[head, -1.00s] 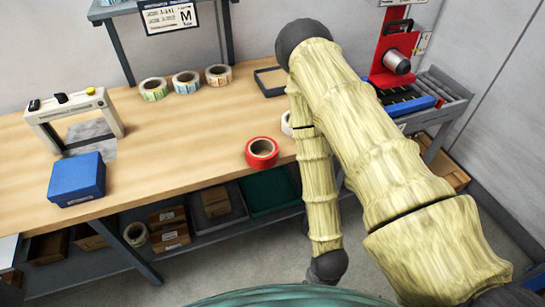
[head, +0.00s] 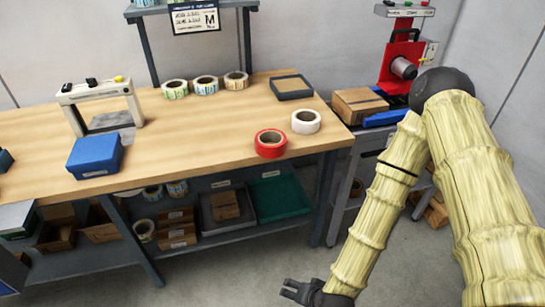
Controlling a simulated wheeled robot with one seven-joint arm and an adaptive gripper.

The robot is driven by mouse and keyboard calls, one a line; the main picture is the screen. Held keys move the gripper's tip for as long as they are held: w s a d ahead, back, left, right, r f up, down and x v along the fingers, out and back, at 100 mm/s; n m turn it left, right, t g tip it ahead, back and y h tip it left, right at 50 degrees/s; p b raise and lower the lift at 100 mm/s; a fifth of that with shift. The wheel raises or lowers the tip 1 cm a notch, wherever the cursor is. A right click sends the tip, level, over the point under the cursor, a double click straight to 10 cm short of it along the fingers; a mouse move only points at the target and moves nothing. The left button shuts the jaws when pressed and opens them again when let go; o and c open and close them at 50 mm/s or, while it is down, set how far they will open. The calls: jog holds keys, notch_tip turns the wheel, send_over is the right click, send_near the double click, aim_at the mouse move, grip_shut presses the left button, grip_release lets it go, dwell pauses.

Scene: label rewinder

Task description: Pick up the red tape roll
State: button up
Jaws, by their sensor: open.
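The red tape roll (head: 270,144) lies flat on the wooden workbench (head: 225,120), near its front right edge. A white tape roll (head: 305,121) lies just behind it to the right, close beside it. My gripper (head: 286,291) is at the bottom of the head view, low over the floor in front of the bench. It is dark grey, open and empty, well apart from the red roll. Part of it is hidden behind my arm.
Several label rolls (head: 205,85) stand along the back of the bench, with a dark tray (head: 291,87) to their right. A blue box (head: 95,156) and a white frame device (head: 101,100) are at left. A cardboard box (head: 360,104) and red machine (head: 402,60) stand right. Shelf bins are below.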

jog(key=w+a+r+m+t+y+b, duration=0.1)
jog(key=w+a+r+m+t+b, duration=0.2)
jog(key=w+a+b, duration=0.55)
jog(key=m+t+h+b, duration=0.4)
jog(key=m+t+b, duration=0.6)
jog(key=m+b, duration=0.1)
send_near(279, 152)
jog(key=shift+w+r, duration=0.15)
jog(key=shift+w, duration=4.4)
jog(key=c, duration=1.2)
